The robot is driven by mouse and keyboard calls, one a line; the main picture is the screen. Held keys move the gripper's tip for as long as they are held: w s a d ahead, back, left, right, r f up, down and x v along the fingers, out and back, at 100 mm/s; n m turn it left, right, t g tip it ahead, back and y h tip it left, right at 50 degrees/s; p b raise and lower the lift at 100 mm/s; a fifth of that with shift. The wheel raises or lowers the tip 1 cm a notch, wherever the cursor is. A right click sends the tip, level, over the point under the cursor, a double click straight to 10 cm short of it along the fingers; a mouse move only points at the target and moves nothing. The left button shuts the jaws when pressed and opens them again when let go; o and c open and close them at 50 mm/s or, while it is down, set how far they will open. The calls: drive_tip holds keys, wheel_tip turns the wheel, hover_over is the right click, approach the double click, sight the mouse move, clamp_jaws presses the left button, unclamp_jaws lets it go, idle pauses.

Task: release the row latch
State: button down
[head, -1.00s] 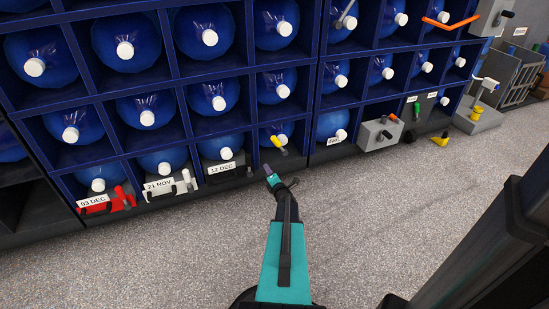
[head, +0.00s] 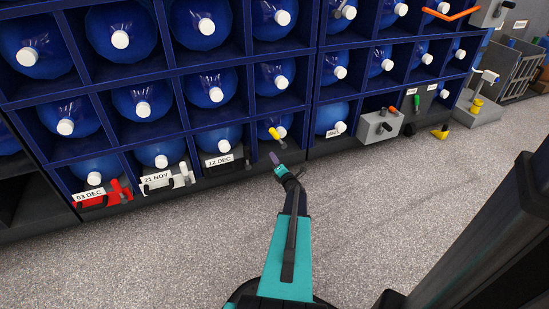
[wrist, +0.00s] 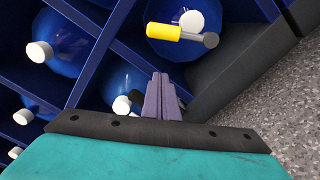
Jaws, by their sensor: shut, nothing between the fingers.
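A yellow-handled lever (head: 275,134) with a grey round end sits at the front of a bottom-row bay in the blue rack. It also shows large in the wrist view (wrist: 163,31), lying across a white cap, with its grey end to the right. My gripper (head: 274,157) is shut and empty, just below and in front of this lever. In the wrist view its purple fingers (wrist: 160,78) are together and point up toward the lever, with a visible gap between them. No label marks this lever as the row latch.
The blue rack (head: 315,95) holds several blue bottles with white caps. Bottom-row bays at left carry tags, with red (head: 122,190) and white (head: 183,173) handles. The speckled floor in front is clear.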

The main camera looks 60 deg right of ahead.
sight(278, 138)
drive_tip(key=w+d+r+b, duration=0.2)
drive_tip(key=w+d, duration=0.3)
drive_tip(key=d, duration=0.3)
drive_tip(key=shift+w+b, duration=0.3)
drive_tip(key=shift+b, duration=0.6)
drive_tip(key=shift+w+r, duration=0.1)
drive_tip(key=shift+w, duration=0.1)
drive_tip(key=shift+d+p, duration=0.1)
drive_tip(key=shift+p, duration=0.25)
